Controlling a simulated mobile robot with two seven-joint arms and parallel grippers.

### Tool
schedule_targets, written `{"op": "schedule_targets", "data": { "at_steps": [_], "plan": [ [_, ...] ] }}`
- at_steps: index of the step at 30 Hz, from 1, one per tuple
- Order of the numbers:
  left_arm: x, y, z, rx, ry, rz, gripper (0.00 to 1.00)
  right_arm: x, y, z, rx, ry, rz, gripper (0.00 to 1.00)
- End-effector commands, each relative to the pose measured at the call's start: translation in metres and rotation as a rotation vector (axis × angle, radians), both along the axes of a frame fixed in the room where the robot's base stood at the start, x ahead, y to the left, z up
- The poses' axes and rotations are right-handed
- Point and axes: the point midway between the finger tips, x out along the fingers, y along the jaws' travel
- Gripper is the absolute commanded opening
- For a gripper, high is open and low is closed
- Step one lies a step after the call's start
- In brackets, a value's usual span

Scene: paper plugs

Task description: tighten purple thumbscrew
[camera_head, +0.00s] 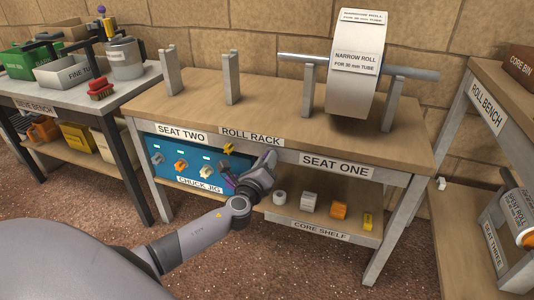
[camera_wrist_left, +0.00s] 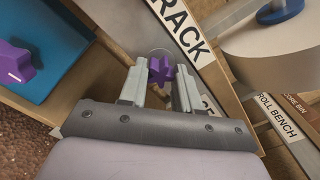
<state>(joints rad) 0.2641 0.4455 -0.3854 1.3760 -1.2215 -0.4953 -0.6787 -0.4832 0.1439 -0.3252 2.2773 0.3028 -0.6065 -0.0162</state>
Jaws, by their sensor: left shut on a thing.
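My left gripper (camera_head: 266,160) reaches to the front of the roll rack, beside the right end of the blue chuck jig (camera_head: 190,150). In the left wrist view a purple star-shaped thumbscrew (camera_wrist_left: 160,70) sits between the fingertips of my left gripper (camera_wrist_left: 158,82), which is shut on it. The thumbscrew is just below the rack's front label. In the head view I cannot make it out behind the gripper. A separate purple piece (camera_wrist_left: 14,62) shows on the blue jig in the left wrist view. My right gripper is not in view.
A narrow roll (camera_head: 356,85) hangs on a tube over seat one's posts. The core shelf (camera_head: 310,222) below holds several small cores. The seat two posts hold no roll.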

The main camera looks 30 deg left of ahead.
Motion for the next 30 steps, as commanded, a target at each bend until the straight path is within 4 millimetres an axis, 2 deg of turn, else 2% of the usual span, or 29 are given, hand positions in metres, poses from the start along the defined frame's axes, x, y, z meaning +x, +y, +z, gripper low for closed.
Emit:
{"op": "schedule_targets", "data": {
  "at_steps": [17,21,22,24,30],
  "plan": [
    [0.000,0.000,0.002,0.707,0.171,0.000,0.01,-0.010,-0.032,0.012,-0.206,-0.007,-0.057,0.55],
    [0.000,0.000,-0.001,0.689,0.166,0.001,0.01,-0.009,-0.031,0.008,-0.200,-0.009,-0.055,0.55],
    [0.000,0.000,-0.001,0.689,0.166,0.001,0.39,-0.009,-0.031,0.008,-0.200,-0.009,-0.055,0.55],
    [0.000,0.000,-0.001,0.687,0.166,0.001,0.55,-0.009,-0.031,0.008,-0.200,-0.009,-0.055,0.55],
    [0.000,0.000,-0.001,0.685,0.165,0.001,0.55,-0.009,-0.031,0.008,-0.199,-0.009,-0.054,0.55]
  ]
}}
